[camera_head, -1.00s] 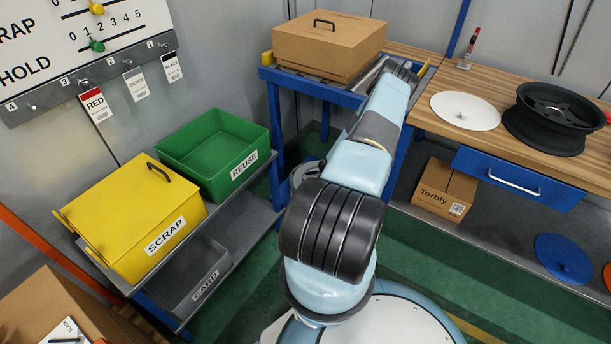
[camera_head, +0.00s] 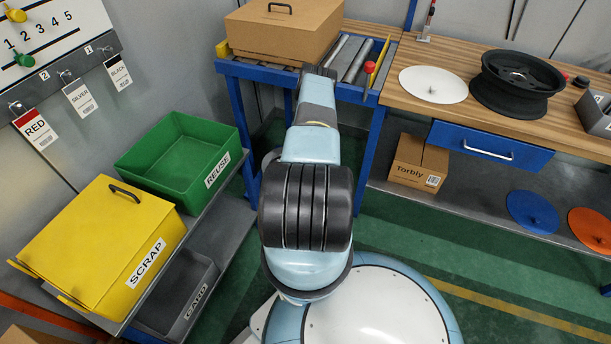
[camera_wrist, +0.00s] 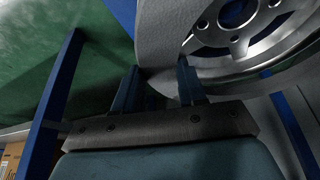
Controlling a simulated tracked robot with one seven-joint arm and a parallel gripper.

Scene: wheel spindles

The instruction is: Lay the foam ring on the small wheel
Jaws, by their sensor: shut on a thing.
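In the wrist view, my gripper (camera_wrist: 158,80) has its two fingers on either side of the pale grey foam ring (camera_wrist: 163,42), shut on its edge. The ring curves up and to the right. A silver wheel (camera_wrist: 238,45) with bolt holes shows within the ring's opening; I cannot tell whether the ring touches it. Most of both is cut off by the frame. In the head view, my arm hides the gripper, the ring and the silver wheel. A black wheel (camera_head: 515,85) lies on the wooden bench at the right.
A carton (camera_head: 280,30) stands on the blue roller stand (camera_head: 345,92). Beside it is a red knob (camera_head: 369,67). A white disc (camera_head: 415,82) with a spindle lies on the bench. Blue (camera_head: 533,208) and orange (camera_head: 592,228) discs lie on the lower shelf. Green (camera_head: 165,140) and yellow (camera_head: 100,235) bins stand left.

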